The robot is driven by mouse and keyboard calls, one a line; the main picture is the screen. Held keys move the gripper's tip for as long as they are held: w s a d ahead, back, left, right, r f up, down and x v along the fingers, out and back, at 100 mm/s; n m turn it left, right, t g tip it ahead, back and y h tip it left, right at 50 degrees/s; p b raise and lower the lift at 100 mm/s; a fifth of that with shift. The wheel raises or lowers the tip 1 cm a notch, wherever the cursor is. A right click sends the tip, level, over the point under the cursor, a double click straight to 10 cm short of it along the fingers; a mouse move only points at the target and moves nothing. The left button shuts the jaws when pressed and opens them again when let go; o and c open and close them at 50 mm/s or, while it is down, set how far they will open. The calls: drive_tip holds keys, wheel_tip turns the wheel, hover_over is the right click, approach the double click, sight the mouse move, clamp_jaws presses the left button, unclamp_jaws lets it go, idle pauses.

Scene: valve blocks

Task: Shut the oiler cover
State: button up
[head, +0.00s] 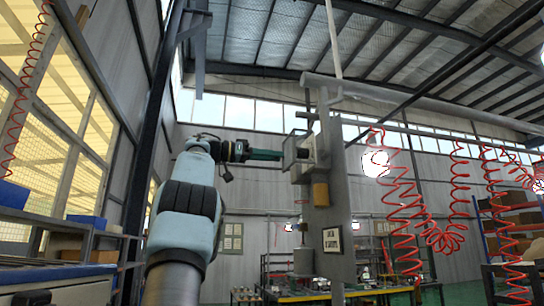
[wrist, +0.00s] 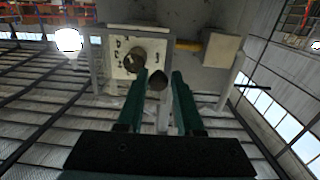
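My gripper (head: 281,154) reaches right to a grey box-like fitting (head: 297,151) on the upright grey panel. In the wrist view my gripper (wrist: 160,75) has its two green fingers apart. A small dark, pointed piece (wrist: 157,80) shows between the fingertips; I cannot tell whether they touch it. Just behind it is a pale plate (wrist: 118,50) with dark marks and a round dark knob (wrist: 134,60). I cannot make out for sure which part is the oiler cover, nor whether it stands open.
The grey panel (head: 335,185) also carries a yellow-brown cylinder (head: 321,194) and a framed plate (head: 332,240). In the wrist view a pale box (wrist: 220,49) stands beside the fingers at the right. Red coiled hoses (head: 402,205) hang right of the panel.

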drive_tip(key=o, duration=0.3)
drive_tip(key=shift+a, duration=0.15)
drive_tip(key=shift+p+v, duration=0.55)
drive_tip(key=shift+v, duration=4.75)
